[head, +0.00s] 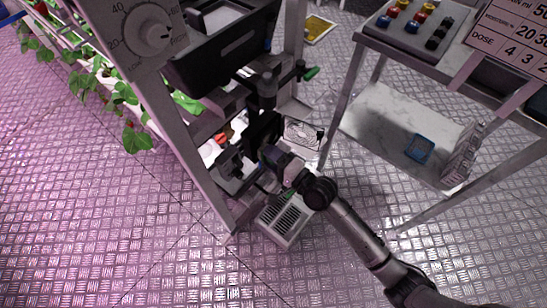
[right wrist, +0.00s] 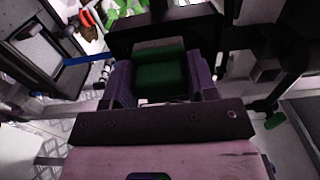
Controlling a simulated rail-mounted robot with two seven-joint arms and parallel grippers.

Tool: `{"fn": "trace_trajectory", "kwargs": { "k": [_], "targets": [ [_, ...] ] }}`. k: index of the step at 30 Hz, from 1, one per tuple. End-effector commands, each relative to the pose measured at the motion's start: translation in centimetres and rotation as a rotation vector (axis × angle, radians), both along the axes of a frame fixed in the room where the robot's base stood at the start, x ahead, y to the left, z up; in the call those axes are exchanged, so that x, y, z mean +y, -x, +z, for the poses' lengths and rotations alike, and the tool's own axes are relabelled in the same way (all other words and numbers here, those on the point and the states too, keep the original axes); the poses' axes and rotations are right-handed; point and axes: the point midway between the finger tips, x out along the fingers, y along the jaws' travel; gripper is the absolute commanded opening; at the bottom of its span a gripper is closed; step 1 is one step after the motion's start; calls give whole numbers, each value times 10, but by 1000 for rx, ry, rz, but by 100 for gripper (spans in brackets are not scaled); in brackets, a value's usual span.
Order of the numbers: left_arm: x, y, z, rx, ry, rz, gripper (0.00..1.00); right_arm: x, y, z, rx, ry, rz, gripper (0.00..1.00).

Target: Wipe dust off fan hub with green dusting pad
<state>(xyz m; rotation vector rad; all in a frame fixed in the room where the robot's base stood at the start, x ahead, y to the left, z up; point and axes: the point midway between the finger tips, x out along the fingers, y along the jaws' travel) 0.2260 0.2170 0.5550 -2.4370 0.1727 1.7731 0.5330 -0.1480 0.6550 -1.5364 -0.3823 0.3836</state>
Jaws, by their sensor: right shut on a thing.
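My right gripper (head: 262,140) is low inside the rack frame in the head view, dark and hard to make out against the dark parts there. In the right wrist view its purple fingers (right wrist: 162,82) are shut on the green dusting pad (right wrist: 160,74), which sits between them. A pale square fan-like unit with a round grille (head: 303,133) lies just right of the gripper in the head view. I cannot tell whether the pad touches any hub; the hub and dust cannot be made out. My left gripper is not in view.
A pale slotted box (head: 285,218) stands on the floor below my gripper. Dark pipework with a green handle (head: 310,73) is above it. The rack's metal post (head: 205,165) is close on the left. A cart with a marble-look shelf (head: 385,125) stands right, holding a blue item (head: 420,149).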

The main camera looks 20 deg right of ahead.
Motion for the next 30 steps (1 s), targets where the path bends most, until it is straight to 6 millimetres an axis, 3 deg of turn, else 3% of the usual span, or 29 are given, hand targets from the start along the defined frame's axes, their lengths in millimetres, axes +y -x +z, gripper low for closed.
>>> {"fn": "trace_trajectory", "kwargs": {
  "k": [20, 30],
  "targets": [
    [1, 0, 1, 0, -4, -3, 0, 6, -12, 0, 0, 0, 0, 33],
    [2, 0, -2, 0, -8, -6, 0, -3, -15, -1, -1, 3, -1, 33]
  ]
}}
